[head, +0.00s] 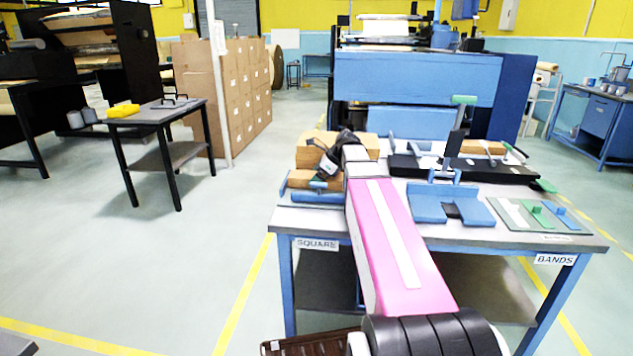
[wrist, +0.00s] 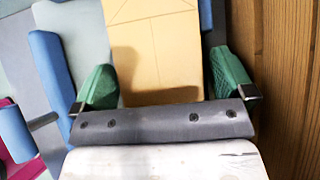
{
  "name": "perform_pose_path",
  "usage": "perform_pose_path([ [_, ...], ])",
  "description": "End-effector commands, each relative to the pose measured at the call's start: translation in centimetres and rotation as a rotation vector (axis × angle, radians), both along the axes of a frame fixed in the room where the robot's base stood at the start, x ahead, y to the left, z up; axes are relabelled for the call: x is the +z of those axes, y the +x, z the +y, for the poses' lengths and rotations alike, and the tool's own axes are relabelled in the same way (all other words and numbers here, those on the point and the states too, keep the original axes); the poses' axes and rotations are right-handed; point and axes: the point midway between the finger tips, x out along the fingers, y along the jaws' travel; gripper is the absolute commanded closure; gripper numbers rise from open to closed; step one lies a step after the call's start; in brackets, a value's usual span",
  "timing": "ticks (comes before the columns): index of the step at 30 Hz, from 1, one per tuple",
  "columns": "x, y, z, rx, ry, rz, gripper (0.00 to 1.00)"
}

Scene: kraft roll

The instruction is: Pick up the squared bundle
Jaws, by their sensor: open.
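In the wrist view a flat tan kraft bundle (wrist: 158,50) with faint crease lines lies between the two green finger pads of my gripper (wrist: 165,82). The jaws are open, with a gap between each pad and the bundle's sides. A dark shadow falls across the bundle's near part. In the head view tan bundles (head: 307,153) sit at the table's left end, above the SQUARE label, beside a blue squaring fixture (head: 318,197). My dark gripper (head: 328,168) is over them, and my wrist hides part of them. I cannot tell which bundle there is the one between the jaws.
A blue bar (wrist: 55,95) stands left of the bundle in the wrist view; a brown lined surface (wrist: 285,80) is close on the right. On the table (head: 285,221) are a blue fixture (head: 450,204), a black tray (head: 505,174) and a mat (head: 508,222) with green and blue tools.

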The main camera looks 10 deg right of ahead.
Motion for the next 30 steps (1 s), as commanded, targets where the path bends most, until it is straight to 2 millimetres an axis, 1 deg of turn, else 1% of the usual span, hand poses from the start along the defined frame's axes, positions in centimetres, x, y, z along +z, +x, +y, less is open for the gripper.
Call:
perform_pose_path([
  [4,0.0,0.0,0.0,0.0,0.0,0.0,0.0],
  [5,0.0,0.0,0.0,0.0,0.0,0.0,0.03],
  [6,0.0,0.0,0.0,0.0,0.0,0.0,0.16],
  [8,0.0,0.0,0.0,0.0,0.0,0.0,0.36],
  [9,0.0,0.0,0.0,0.0,0.0,0.0,0.49],
  [10,0.0,0.0,0.0,0.0,0.0,0.0,0.52],
  [18,0.1,0.0,0.0,0.0,0.001,0.0,0.52],
  [22,0.5,0.1,-0.1,0.001,0.001,-0.001,0.52],
  [26,1.4,0.3,-0.3,0.001,0.0,-0.002,0.52],
  [30,3.0,0.5,-0.6,0.003,0.0,-0.003,0.52],
])
